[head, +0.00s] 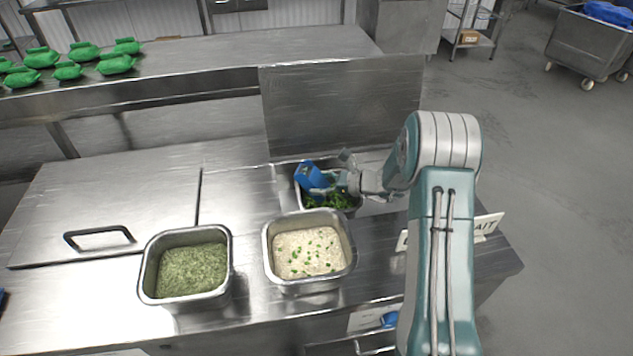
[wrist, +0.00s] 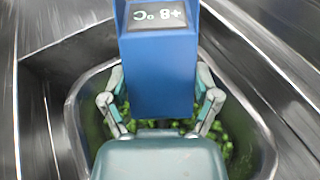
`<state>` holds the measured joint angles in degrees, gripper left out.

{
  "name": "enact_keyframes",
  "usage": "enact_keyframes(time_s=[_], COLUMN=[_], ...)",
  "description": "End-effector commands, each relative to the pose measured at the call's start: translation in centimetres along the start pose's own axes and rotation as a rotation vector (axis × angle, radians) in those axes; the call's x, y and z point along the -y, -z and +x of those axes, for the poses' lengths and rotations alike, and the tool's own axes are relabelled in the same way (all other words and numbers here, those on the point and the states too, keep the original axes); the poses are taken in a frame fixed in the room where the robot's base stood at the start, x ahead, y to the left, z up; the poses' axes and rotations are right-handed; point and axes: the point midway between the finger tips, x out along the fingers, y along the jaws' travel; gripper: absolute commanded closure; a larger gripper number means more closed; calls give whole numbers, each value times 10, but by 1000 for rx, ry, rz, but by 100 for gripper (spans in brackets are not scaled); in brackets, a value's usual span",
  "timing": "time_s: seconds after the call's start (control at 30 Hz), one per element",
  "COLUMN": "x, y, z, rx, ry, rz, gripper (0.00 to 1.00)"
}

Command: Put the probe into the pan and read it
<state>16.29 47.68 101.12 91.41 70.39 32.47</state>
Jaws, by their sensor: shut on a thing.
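My gripper (head: 338,186) is shut on a blue probe thermometer (head: 311,176) at the back metal pan (head: 350,211), which holds leafy green food (head: 322,202). In the wrist view the gripper's fingers (wrist: 161,100) press on both sides of the blue probe body (wrist: 158,65). Its dark display (wrist: 157,15) appears to read +8 °C, with the characters turned in the picture. The pan's rim (wrist: 78,100) surrounds the gripper from this view. The probe's tip is hidden, so I cannot tell how deep it sits in the food.
A pan of greenish rice (head: 193,270) and a pan of white rice with green bits (head: 309,253) stand nearer on the steel counter. A white sign (head: 486,226) is at the right, partly behind my arm. Green bundles (head: 117,63) lie on the back counter. An upright steel panel (head: 345,108) rises behind.

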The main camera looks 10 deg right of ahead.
Motion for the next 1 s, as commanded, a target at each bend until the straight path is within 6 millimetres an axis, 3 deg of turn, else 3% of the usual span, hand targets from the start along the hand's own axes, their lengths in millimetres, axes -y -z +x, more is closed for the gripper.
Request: enact_keyframes(time_s=[0.73,1.0], x=[0,0], y=[0,-19], z=[0,-5], rx=[0,1], ry=[0,1], rz=[0,-2], gripper=[69,69])
